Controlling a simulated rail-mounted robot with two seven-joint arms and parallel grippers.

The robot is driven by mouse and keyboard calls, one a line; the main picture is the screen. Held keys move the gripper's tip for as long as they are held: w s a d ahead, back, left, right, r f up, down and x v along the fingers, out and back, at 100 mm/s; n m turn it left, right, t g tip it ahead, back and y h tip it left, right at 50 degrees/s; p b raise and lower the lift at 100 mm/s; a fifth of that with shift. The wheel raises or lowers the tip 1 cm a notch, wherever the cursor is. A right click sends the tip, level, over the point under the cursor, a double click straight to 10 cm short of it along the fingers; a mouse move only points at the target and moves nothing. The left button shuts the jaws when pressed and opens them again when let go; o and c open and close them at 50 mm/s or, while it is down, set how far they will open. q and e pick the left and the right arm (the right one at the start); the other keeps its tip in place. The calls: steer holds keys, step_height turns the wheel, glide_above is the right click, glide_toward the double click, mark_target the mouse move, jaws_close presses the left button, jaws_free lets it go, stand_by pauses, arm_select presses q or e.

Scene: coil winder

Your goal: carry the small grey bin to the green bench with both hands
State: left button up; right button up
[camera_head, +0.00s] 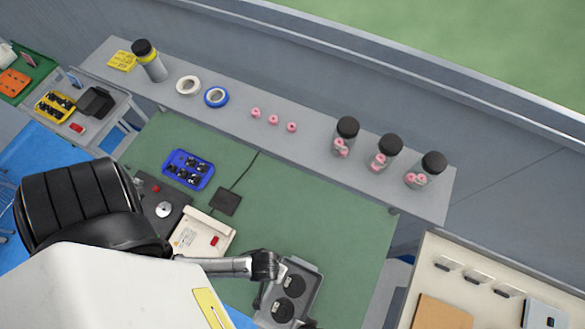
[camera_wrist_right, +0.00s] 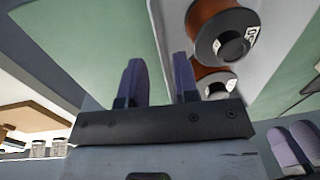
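The small grey bin (camera_head: 311,277) sits on the green bench mat near the bottom of the head view, with two dark spools in it. My left gripper (camera_head: 264,267) is at its upper left edge; whether its fingers touch the rim is unclear. In the right wrist view, my right gripper (camera_wrist_right: 158,80) has its two fingers apart, with the bin's pale wall (camera_wrist_right: 170,25) showing behind and between them. Copper spools (camera_wrist_right: 216,30) lie just right of the fingers. Another pair of fingers, my left gripper (camera_wrist_right: 293,146), shows at lower right. The head view mostly hides my right gripper.
The green bench (camera_head: 320,215) bears a blue tray (camera_head: 188,169), a dark pad (camera_head: 226,201) and a cream device (camera_head: 203,234). A grey shelf behind holds jars (camera_head: 389,152), pink rings (camera_head: 273,119) and tape rolls (camera_head: 216,96). The mat right of the bin is clear.

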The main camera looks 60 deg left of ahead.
steer(key=shift+w+d+r, duration=0.1)
steer(key=shift+r, duration=1.35)
steer(key=shift+d+r, duration=0.1)
steer(key=shift+r, duration=1.3)
